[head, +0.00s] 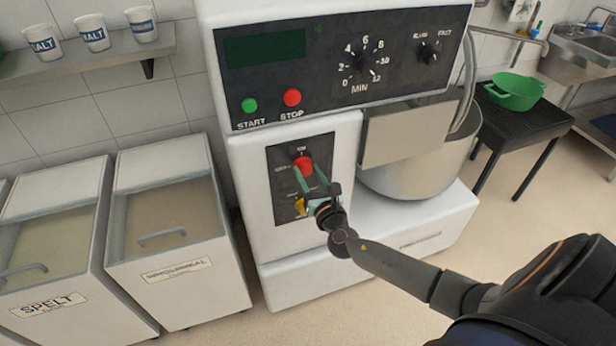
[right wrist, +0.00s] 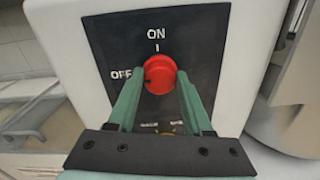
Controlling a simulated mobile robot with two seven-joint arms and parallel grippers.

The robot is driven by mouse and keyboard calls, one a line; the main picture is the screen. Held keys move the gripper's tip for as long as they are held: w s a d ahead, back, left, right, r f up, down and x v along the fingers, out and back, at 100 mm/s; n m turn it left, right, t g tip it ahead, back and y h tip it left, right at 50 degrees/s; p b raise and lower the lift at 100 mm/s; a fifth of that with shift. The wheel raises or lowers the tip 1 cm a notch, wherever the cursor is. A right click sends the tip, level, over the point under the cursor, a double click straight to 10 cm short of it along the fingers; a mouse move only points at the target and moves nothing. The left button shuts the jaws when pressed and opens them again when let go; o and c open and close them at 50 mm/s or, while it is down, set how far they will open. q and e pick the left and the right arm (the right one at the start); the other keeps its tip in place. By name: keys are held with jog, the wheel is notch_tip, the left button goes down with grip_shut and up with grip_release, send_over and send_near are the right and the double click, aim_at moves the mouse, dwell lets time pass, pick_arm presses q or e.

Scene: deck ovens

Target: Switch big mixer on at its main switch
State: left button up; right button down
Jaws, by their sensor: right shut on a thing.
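The big mixer (head: 290,200) is a white machine with a dark control panel and a steel bowl (head: 420,170). Its main switch is a red round knob (head: 303,166) on a black plate on the front. The knob also shows in the right wrist view (right wrist: 160,74), with ON marked above it and OFF to its left. A dark mark on the knob's left side lies near OFF. My right gripper (head: 305,177) has its green fingers shut on the knob, one on each side; it also shows in the right wrist view (right wrist: 159,88). My left gripper is not in view.
Above are a green START button (head: 249,105), a red STOP button (head: 292,97) and a timer dial (head: 361,66). Flour bins (head: 170,230) stand close on the left. A green bowl (head: 514,91) rests on a dark table at the right. Floor is free at front right.

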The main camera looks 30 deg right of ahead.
jog(key=m+b, duration=0.3)
jog(key=m, duration=0.2)
jog(key=shift+f+m+b, duration=0.2)
jog(key=shift+m+b, duration=0.1)
jog(key=shift+b, duration=0.05)
jog(key=m+b, duration=0.1)
jog(key=m, duration=0.1)
jog(key=shift+d+m, duration=0.1)
jog(key=shift+m, duration=0.2)
jog(key=m+b, duration=0.1)
jog(key=m, duration=0.1)
jog(key=shift+m+b, duration=0.3)
jog(key=shift+m, duration=0.1)
jog(key=shift+m+b, duration=0.35)
jog(key=shift+m, duration=0.85)
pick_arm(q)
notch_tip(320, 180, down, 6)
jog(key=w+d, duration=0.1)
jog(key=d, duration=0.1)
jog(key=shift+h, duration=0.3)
pick_arm(e)
jog(key=shift+m, duration=1.2)
jog(key=shift+c, duration=1.6)
grip_release()
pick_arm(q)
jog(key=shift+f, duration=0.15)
pick_arm(e)
jog(key=shift+s, duration=0.15)
